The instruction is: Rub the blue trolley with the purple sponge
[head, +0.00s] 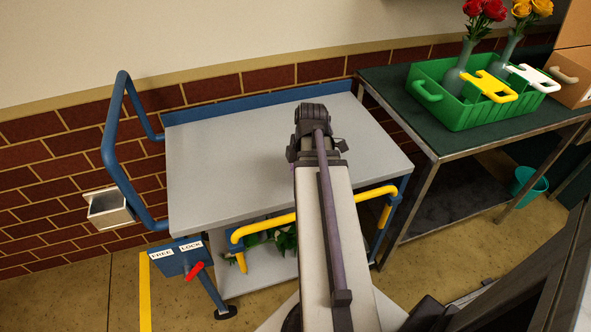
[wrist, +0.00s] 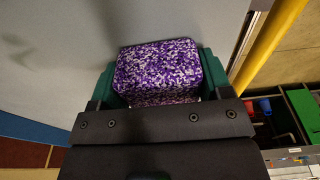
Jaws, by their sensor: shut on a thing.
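The blue trolley (head: 225,152) stands against the wall, with a bare grey top, a blue back lip and a blue push handle (head: 110,150) on its left. My arm reaches over the trolley top in the head view and hides part of it. The purple sponge (wrist: 158,72), speckled with white, is between the green fingers of my gripper (wrist: 157,85) in the wrist view. My gripper is shut on it. The grey trolley top (wrist: 60,60) lies beyond the sponge; I cannot tell whether they touch. The sponge is hidden in the head view.
A yellow rail (head: 262,226) runs along the trolley's front. A FREE/LOCK plate with a red lever (head: 195,270) is at its lower left. On the right, a dark green table (head: 440,140) holds a green crate (head: 480,108) with vases of red and yellow flowers.

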